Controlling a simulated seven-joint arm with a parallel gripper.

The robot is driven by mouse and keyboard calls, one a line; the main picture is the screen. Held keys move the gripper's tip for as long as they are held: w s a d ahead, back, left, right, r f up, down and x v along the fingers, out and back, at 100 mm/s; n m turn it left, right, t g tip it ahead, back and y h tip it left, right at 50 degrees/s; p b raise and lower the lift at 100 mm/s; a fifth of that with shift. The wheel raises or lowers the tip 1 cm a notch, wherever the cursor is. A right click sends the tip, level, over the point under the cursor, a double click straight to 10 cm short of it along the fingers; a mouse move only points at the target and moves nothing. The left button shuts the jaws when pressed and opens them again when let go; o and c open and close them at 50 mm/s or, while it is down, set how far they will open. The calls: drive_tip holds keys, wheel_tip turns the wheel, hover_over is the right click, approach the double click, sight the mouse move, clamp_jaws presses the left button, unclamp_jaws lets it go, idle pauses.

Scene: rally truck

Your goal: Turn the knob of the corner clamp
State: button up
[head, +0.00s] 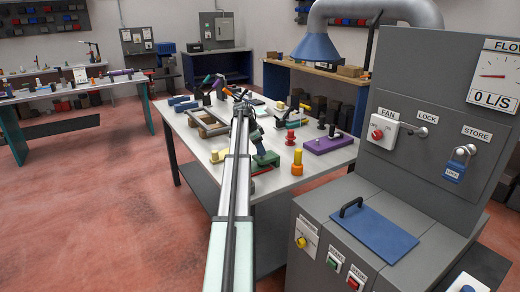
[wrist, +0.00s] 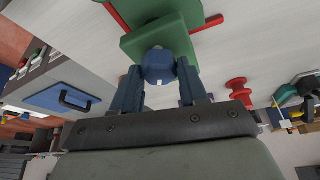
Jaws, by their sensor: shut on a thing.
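The corner clamp (wrist: 166,38) shows in the wrist view as a green body with a red bar (wrist: 207,23) passing behind it. Its blue knob (wrist: 157,62) faces my gripper. My gripper (wrist: 159,72) has its two dark blue fingers on either side of the knob, shut on it. In the head view the clamp's green body (head: 266,159) stands near the front edge of the table, with my gripper (head: 257,144) just above and beside it. My arm hides part of the clamp there.
The white table (head: 205,160) also holds a wooden frame (head: 208,124) at left, a red spool (head: 290,138), a yellow-orange post (head: 298,160) and a purple block (head: 327,144) at right. A grey cabinet (head: 425,110) with a blue lid (head: 374,233) stands at right front.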

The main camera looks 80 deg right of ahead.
drive_tip(key=shift+d+r+m, duration=0.1)
drive_tip(key=shift+m, duration=0.8)
drive_tip(key=shift+g+y, duration=0.3)
drive_tip(key=o, duration=1.1)
drive_tip(key=shift+w+r, duration=0.1)
drive_tip(key=v, duration=1.3)
drive_tip(key=shift+r, duration=0.3)
